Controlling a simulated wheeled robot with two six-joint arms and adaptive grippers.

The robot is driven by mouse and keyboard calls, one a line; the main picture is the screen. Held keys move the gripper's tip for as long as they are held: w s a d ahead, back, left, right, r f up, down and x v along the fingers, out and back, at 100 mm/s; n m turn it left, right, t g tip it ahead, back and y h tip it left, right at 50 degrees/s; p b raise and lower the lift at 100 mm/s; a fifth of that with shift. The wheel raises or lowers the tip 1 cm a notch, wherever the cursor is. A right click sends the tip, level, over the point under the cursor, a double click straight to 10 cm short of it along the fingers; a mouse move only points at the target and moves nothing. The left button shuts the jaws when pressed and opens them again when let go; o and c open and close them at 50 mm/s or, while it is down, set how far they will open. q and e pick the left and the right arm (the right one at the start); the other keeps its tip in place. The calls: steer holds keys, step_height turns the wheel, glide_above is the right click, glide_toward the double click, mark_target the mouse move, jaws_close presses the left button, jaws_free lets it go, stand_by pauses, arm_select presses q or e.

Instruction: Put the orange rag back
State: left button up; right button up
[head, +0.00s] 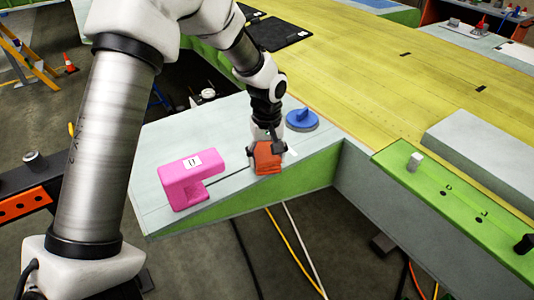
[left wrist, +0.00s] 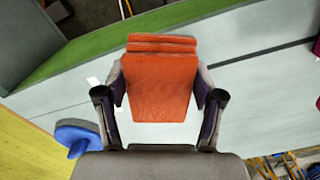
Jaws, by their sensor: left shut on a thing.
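The orange rag (head: 267,157) is a folded orange block near the green-sided edge of the pale grey surface. My left gripper (head: 268,150) is shut on it, coming down from above. In the left wrist view the rag (left wrist: 158,85) sits between the two fingers of the left gripper (left wrist: 160,92), one finger against each side. I cannot tell whether the rag touches the surface beneath it. My right gripper is not in view.
A pink C-shaped tool (head: 185,180) stands left of the rag. A blue round object with a raised handle (head: 302,120) is just behind it to the right. A yellow wing panel (head: 400,85) spreads behind.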

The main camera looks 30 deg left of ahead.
mark_target(267, 156)
arm_select(q)
steer(key=shift+s+d+f, duration=0.1)
steer(key=o, duration=1.1)
steer(key=shift+r, duration=0.3)
step_height(267, 156, up, 12)
steer(key=b, duration=0.3)
steer(key=shift+f, duration=0.1)
